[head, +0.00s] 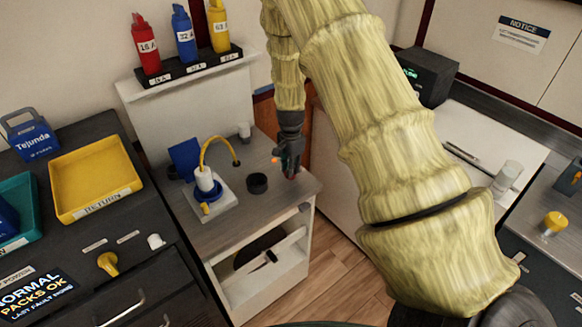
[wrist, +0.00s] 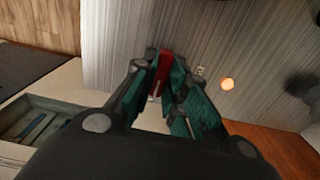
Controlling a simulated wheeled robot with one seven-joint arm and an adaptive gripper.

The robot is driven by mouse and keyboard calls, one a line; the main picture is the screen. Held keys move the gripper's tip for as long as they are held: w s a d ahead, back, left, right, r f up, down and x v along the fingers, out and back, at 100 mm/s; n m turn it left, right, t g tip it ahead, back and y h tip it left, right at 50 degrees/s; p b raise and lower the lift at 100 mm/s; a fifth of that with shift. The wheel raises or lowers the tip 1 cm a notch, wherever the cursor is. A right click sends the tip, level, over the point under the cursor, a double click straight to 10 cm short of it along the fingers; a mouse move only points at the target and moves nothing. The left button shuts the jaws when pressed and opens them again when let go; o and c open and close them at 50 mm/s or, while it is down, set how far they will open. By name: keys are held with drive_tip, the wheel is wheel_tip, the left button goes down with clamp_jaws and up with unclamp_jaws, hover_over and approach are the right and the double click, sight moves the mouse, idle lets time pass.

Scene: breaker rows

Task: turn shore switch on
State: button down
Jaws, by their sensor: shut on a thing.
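My gripper (head: 291,168) points down near the right edge of the low grey-topped cabinet (head: 250,203). In the wrist view its teal-padded fingers (wrist: 165,88) are closed around a narrow red piece (wrist: 166,62). I cannot tell whether this piece is the shore switch or whether it is fixed to anything. In the head view my gripper hides most of it. No readable label names a shore switch. A yellow knob (head: 108,263) sits on the left panel, and another yellow knob (head: 555,222) is at the far right.
A yellow tray (head: 96,178) lies at left. Red, blue and yellow bottles (head: 184,35) stand on a rack behind. An orange lamp (wrist: 227,84) glows in the wrist view.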

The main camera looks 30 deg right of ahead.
drive_tip(key=shift+w, duration=0.1)
drive_tip(key=c, duration=1.4)
unclamp_jaws()
drive_tip(key=shift+c, duration=0.2)
wheel_tip(320, 180, up, 12)
drive_tip(key=shift+d, duration=0.1)
